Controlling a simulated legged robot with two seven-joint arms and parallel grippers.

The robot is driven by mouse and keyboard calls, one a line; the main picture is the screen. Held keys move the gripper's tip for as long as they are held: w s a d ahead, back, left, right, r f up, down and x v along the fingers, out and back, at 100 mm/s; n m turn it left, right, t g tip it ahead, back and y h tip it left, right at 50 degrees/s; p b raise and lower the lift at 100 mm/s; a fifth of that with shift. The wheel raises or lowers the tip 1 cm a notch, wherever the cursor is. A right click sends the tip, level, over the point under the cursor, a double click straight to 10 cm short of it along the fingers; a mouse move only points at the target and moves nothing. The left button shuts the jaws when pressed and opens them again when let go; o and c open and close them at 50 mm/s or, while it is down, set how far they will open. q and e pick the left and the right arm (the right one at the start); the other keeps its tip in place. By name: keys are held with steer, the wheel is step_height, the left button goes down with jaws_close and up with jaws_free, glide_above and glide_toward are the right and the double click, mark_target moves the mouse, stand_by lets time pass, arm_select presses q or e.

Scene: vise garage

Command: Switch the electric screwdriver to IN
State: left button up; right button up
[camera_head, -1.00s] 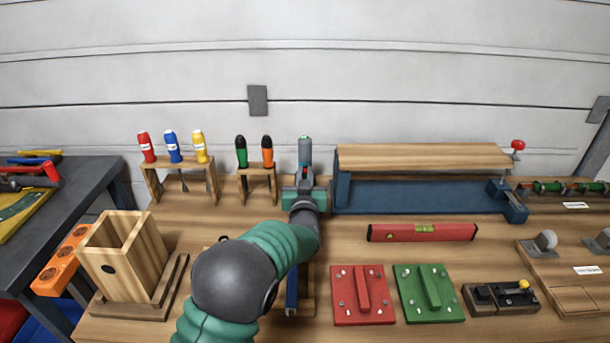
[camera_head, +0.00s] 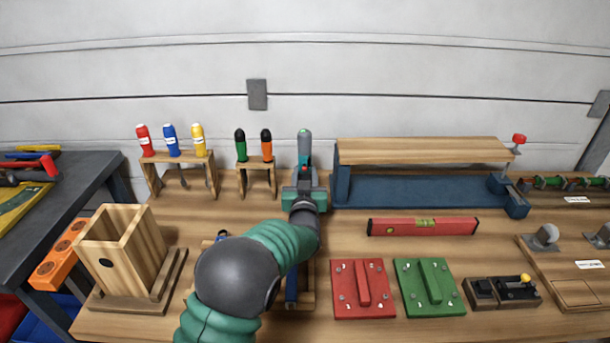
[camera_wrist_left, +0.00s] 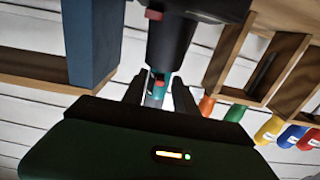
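The electric screwdriver (camera_head: 304,141), teal and dark grey, stands upright at the back of the bench, its lower part hidden by my left gripper (camera_head: 304,178). In the left wrist view the screwdriver (camera_wrist_left: 169,45) is seen close up, dark with a teal section and red parts, one of them a red button (camera_wrist_left: 153,14). My left gripper's fingers (camera_wrist_left: 159,92) lie on either side of it, apparently open with small gaps. I cannot tell whether either finger touches it. The IN marking cannot be made out. My right gripper is not in view.
Racks with coloured-handle screwdrivers (camera_head: 171,138) stand to the left. A blue metal stand with a wooden top (camera_head: 423,150) is close on the right. A red level (camera_head: 423,227), a wooden box (camera_head: 125,250), and red (camera_head: 363,307) and green plates sit nearer.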

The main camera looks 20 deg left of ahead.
mark_target(306, 156)
arm_select(q)
steer(key=shift+r, duration=0.15)
steer(key=shift+r, duration=0.35)
step_height(306, 156, up, 3)
steer(key=shift+d+r+p, duration=0.1)
steer(key=shift+r+p, duration=0.05)
steer(key=shift+p, duration=0.7)
steer(key=p+v, duration=0.1)
steer(key=v, duration=1.5)
steer(key=shift+r, duration=0.4)
